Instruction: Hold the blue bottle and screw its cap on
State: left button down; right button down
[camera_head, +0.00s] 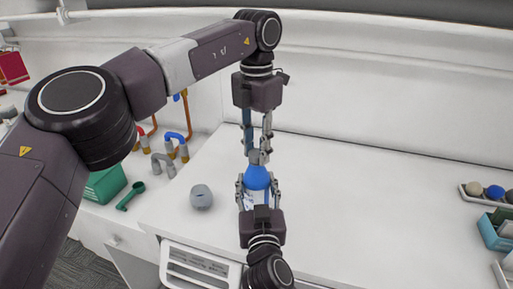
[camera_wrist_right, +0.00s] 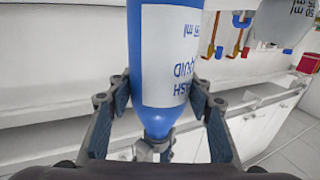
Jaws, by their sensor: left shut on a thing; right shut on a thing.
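The blue bottle (camera_head: 257,177) stands between my two grippers above the white counter, with its neck toward my left gripper. In the right wrist view the bottle (camera_wrist_right: 165,60) shows a white label with printed text, upside down in that picture. My right gripper (camera_head: 258,184) is shut on the bottle body, one finger on each side. My left gripper (camera_head: 258,155) comes down from above and is shut at the bottle's neck. The cap is largely hidden between its fingertips; I cannot tell how far the cap is seated.
A grey round object (camera_head: 201,197) sits left of the bottle. Colored bent pipes (camera_head: 173,147), a green box (camera_head: 105,185) and a green spoon-like tool (camera_head: 130,196) are farther left. A tray with balls (camera_head: 487,191) and a teal box (camera_head: 493,233) stand right. The counter between is clear.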

pick_arm(q)
jog(key=m, duration=0.8)
jog(key=shift+m, duration=0.3)
jog(key=c, duration=1.5)
grip_release()
jog(key=shift+r, duration=2.25)
jog(key=shift+c, duration=0.5)
